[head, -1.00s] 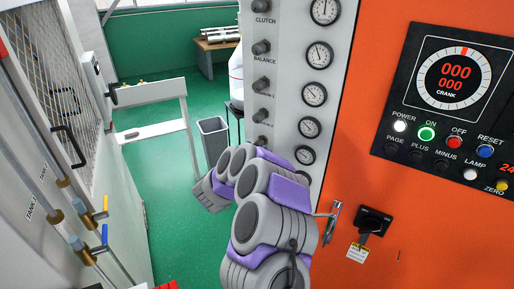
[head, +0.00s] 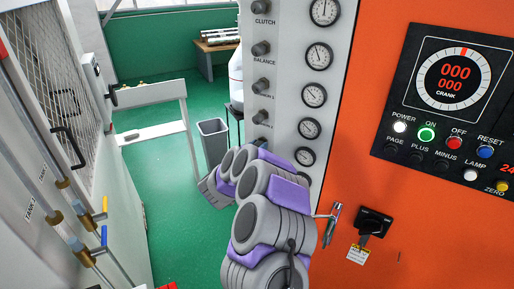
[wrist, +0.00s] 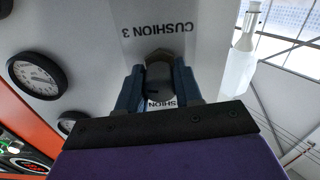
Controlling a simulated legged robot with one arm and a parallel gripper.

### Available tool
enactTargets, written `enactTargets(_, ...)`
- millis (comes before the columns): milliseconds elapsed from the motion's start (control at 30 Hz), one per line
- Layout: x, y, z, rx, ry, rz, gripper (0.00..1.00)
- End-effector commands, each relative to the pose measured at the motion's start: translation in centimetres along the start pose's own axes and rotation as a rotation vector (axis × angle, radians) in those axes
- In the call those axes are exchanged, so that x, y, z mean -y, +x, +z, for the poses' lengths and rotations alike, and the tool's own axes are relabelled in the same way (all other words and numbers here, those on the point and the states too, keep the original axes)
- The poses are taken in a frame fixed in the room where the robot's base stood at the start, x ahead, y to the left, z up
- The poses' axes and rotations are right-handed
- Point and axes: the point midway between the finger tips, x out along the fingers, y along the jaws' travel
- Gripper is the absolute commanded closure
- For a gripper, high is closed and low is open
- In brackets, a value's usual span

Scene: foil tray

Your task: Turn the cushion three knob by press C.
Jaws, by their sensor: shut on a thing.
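In the wrist view, which is upside down, the dark cushion three knob (wrist: 158,74) sits on the grey panel beside the printed label "CUSHION 3" (wrist: 157,30). My gripper (wrist: 158,88) has one blue-grey finger on each side of the knob and is shut on it. Part of another label shows between the fingers. In the head view, my grey and purple arm reaches up to the panel (head: 285,82).
Knobs for clutch (head: 258,6) and balance (head: 261,48) run down the panel's left side, with several round gauges (head: 318,55) beside them. To the right is an orange cabinet with a crank display (head: 453,78), buttons and a black switch (head: 374,222).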

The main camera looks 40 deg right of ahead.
Motion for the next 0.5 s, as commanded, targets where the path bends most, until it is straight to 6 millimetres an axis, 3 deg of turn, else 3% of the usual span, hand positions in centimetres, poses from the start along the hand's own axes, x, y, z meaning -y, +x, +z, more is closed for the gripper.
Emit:
enactTargets(167,0.09,-0.02,-0.02,-0.001,0.000,-0.002,0.95)
enactTargets(500,0.08,-0.02,-0.03,0.000,0.204,-0.002,0.95)
